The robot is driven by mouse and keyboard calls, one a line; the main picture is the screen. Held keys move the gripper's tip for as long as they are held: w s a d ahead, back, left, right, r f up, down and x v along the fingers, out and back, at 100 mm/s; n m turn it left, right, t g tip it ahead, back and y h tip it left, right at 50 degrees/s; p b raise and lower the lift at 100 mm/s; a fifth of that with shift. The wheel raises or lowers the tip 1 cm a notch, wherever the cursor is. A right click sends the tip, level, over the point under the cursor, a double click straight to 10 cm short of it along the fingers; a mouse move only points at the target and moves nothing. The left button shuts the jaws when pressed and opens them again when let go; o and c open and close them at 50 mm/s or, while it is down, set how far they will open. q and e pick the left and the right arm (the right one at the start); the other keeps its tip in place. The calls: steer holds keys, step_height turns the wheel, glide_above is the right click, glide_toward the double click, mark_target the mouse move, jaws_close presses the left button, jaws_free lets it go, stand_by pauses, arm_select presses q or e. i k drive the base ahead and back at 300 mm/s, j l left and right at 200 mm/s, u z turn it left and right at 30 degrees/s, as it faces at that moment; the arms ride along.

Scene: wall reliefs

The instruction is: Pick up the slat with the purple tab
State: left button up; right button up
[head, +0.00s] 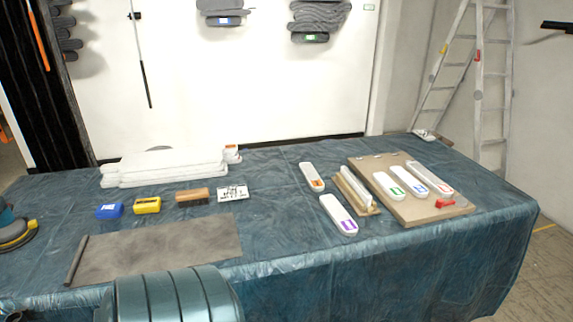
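The slat with the purple tab (336,210) is a white, rounded strip lying flat on the blue-green table covering. Its purple tab is at the near end. It lies left of a tan wooden block with a pale ridge (356,190) and nearer than a white slat with an orange tab (311,175). White slats with a green tab (385,182), a blue tab (408,177) and a red tab (427,175) lie on a brown board (440,208). Neither of my grippers shows in the head view.
The covered table (290,245) also holds stacked white slabs (165,165), a blue block (109,211), a yellow block (147,206), a brush (193,195) and a grey sheet (160,245). A red-handled tool (450,204) lies on the board. A ladder (478,80) stands behind right.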

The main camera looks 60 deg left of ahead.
mark_target(345, 224)
steer(key=i+j+u, duration=0.1)
steer(key=j+u, duration=0.2)
steer(key=u, duration=0.2)
steer(key=i+j+u, duration=0.15)
steer(key=u, duration=0.35)
steer(key=i+j+u, duration=0.2)
steer(key=u, duration=0.3)
